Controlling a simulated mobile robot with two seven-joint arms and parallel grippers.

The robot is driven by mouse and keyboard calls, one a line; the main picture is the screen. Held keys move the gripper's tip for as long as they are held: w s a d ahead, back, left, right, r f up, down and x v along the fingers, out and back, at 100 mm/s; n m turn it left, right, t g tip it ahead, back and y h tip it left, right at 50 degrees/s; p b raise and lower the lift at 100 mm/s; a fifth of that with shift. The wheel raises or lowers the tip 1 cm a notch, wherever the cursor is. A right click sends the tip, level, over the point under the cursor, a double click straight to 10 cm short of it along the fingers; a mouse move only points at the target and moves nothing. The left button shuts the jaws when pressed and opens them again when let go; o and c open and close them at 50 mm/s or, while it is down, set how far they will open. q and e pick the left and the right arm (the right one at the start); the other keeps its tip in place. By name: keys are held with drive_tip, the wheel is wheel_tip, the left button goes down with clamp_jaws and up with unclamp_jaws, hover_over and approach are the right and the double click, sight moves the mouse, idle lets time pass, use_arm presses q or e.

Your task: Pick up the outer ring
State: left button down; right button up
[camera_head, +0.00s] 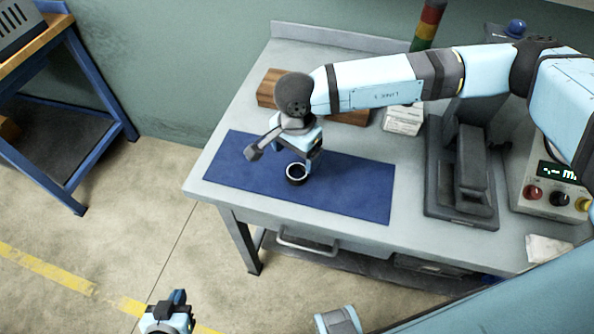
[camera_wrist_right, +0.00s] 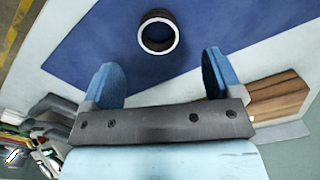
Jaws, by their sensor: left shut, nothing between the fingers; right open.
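The outer ring (camera_head: 296,173) is a small dark ring with a bright metal rim, lying on the blue mat (camera_head: 350,196). My right gripper (camera_head: 313,160) is above the mat, right by the ring in the head view. In the right wrist view the ring (camera_wrist_right: 158,32) lies beyond the fingertips, between their lines, with nothing between the fingers. The right gripper (camera_wrist_right: 160,70) is open. My left gripper (camera_head: 178,296) is shut and empty, low at the bottom left of the head view, away from the table.
A wooden block (camera_head: 268,88) lies behind the mat, also in the right wrist view (camera_wrist_right: 278,97). A white box (camera_head: 403,119), a dark press-like machine (camera_head: 465,180) and a control box with buttons (camera_head: 550,190) stand to the right. The mat around the ring is clear.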

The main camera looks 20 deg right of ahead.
sight(297, 177)
drive_tip(key=shift+d+f+p, duration=0.1)
drive_tip(key=shift+f+p, duration=0.5)
drive_tip(key=shift+f, duration=2.5)
drive_tip(key=c, duration=1.1)
drive_tip(key=shift+r, duration=0.1)
